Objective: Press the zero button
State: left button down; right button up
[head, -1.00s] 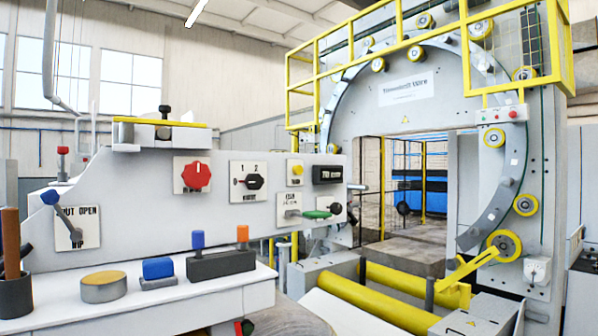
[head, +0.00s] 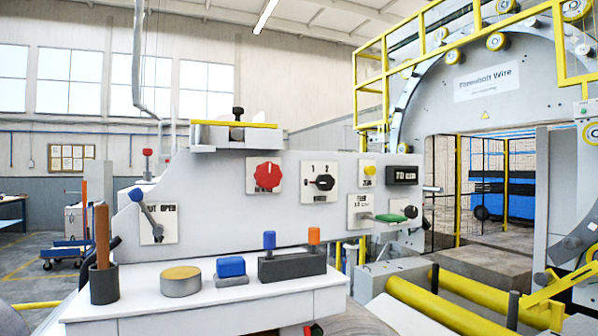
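A light grey control panel (head: 228,215) stands across the middle of the head view. A small round yellow button (head: 369,171) sits on a white plate near its upper right. The short label under the button is too small to read, so I cannot tell if it says zero. A black display (head: 404,175) with pale characters is just right of the button. Neither of my grippers shows in the view, and nothing covers the button.
The panel also carries a red knob (head: 267,176), a black 1-2 selector (head: 324,182), a green-handled switch (head: 390,217) and a blue-tipped lever (head: 148,213). A white shelf (head: 200,305) below holds a pen cup (head: 104,284), a round tin (head: 181,282) and blocks. Yellow rollers (head: 440,305) lie at right.

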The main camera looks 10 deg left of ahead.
aim_at(369, 170)
jog(key=i+l+u, duration=0.15)
jog(key=l+u, duration=0.3)
jog(key=i+l+u, duration=0.1)
jog(key=l+u, duration=0.65)
jog(key=l, duration=1.7)
